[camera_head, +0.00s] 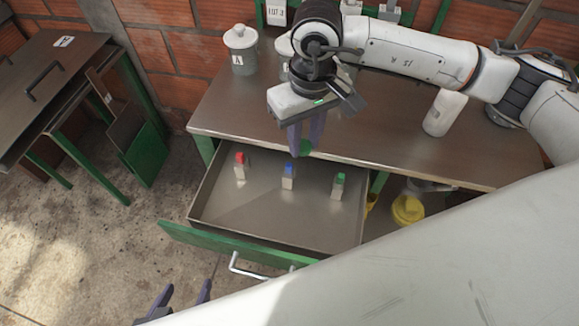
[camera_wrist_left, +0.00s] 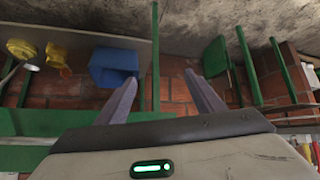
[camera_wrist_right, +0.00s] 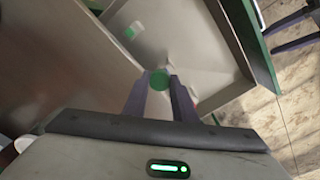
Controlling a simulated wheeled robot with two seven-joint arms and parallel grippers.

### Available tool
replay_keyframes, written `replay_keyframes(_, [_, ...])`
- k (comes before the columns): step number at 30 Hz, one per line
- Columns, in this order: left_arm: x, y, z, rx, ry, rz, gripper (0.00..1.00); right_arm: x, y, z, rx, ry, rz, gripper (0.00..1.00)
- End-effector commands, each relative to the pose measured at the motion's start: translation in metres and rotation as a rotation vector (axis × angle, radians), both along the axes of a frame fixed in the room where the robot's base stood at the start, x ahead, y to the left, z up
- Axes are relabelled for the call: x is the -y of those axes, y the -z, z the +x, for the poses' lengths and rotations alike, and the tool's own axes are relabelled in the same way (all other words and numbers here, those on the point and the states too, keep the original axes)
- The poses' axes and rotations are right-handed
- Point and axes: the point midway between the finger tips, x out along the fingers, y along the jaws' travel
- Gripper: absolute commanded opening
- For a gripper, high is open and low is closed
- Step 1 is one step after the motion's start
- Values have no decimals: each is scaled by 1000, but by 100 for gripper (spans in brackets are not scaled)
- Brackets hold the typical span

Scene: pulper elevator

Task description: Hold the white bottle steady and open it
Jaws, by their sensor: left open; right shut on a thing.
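A plain white bottle-like object (camera_head: 445,112) stands on the metal table at the right in the head view, under my right arm; I see no cap on it. My right gripper (camera_head: 305,148) points down over the table's front edge, above the open drawer. It is shut on a small round green piece (camera_wrist_right: 159,80), which shows between its fingertips in the right wrist view; whether this is a cap is unclear. My left gripper (camera_head: 183,293) is open and empty at the bottom left, in front of the drawer, and its spread fingers show in the left wrist view (camera_wrist_left: 165,85).
The open drawer (camera_head: 270,228) holds small pale bottles with red (camera_head: 240,160), blue (camera_head: 288,170) and green (camera_head: 339,178) tops. A lidded white-and-grey jar (camera_head: 242,50) stands at the back of the table (camera_head: 390,150). A yellow object (camera_head: 408,208) is below the table.

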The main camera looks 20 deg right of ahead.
Motion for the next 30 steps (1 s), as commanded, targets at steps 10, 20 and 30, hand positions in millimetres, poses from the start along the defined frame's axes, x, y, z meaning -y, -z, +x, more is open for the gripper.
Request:
replay_keyframes(10, [-12,-31,-8,-17,-16,12,62,-12,48,-12,-34,-32,-8,0])
replay_keyframes(20, [-12,-11,-1,-1,-17,9,62,-12,108,-14,-37,-34,-12,0])
replay_keyframes(30, [-10,8,-1,-4,-14,10,62,-12,141,-15,-37,-33,-12,0])
